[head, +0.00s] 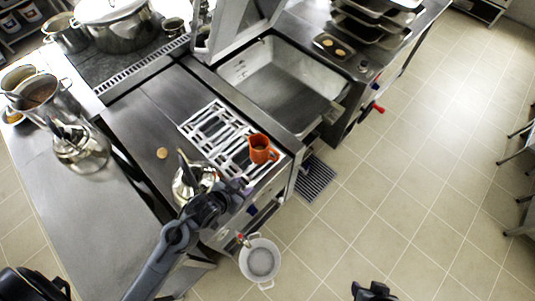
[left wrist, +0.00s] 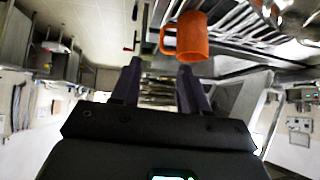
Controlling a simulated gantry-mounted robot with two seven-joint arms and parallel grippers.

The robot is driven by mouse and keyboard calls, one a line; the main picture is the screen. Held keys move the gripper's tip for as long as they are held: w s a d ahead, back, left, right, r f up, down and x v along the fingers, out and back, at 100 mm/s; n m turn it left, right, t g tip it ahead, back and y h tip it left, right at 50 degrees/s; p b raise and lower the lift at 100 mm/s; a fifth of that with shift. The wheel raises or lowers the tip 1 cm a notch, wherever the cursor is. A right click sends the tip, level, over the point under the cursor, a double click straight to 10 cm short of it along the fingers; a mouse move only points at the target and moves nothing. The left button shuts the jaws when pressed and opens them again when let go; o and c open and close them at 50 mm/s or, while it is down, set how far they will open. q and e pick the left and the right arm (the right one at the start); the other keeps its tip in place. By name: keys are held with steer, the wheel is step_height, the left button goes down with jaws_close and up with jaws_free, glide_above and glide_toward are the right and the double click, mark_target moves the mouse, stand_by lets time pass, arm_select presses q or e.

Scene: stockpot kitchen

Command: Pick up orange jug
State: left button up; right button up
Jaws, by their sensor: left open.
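The orange jug (head: 259,149) stands on the white slatted rack (head: 215,135) near the front edge of the steel counter. Its handle points to the right in the head view. My left gripper (head: 246,188) is open and empty, just in front of the jug and apart from it. In the left wrist view the jug (left wrist: 193,38) shows beyond my left fingers (left wrist: 158,75), up and to the right, with its handle at left. Nothing is between the fingers. A dark part at the bottom edge of the head view seems to be my right gripper (head: 374,291); its jaws are unclear.
A shiny metal kettle (head: 190,180) stands close beside my left wrist. A white two-handled pot (head: 260,258) is below the counter front. Open floor lies at right.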

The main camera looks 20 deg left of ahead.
mark_target(277, 158)
arm_select(q)
steer(key=w+f+t+b, duration=0.1)
steer(key=w+f+b, duration=0.3)
steer(key=w, duration=0.1)
steer(key=w+d+f+t+h+b, duration=0.1)
steer(key=w+f+t+b, duration=0.1)
steer(key=w+f+b, duration=0.2)
steer(key=w+f+t+h+b, duration=0.1)
steer(key=w+f+b, duration=0.3)
steer(key=w+f, duration=0.2)
steer(key=shift+w+d+f+t, duration=0.1)
steer(key=shift+w+d+t, duration=0.05)
steer(key=shift+w, duration=0.45)
steer(key=shift+w+d+t, duration=0.1)
steer(key=shift+w+t, duration=0.05)
steer(key=shift+w, duration=0.4)
steer(key=shift+f+b+x, duration=0.2)
steer(key=shift+b+x, duration=0.15)
steer(key=shift+x, duration=2.75)
steer(key=shift+s, duration=0.1)
steer(key=shift+r, duration=0.1)
jaws_close()
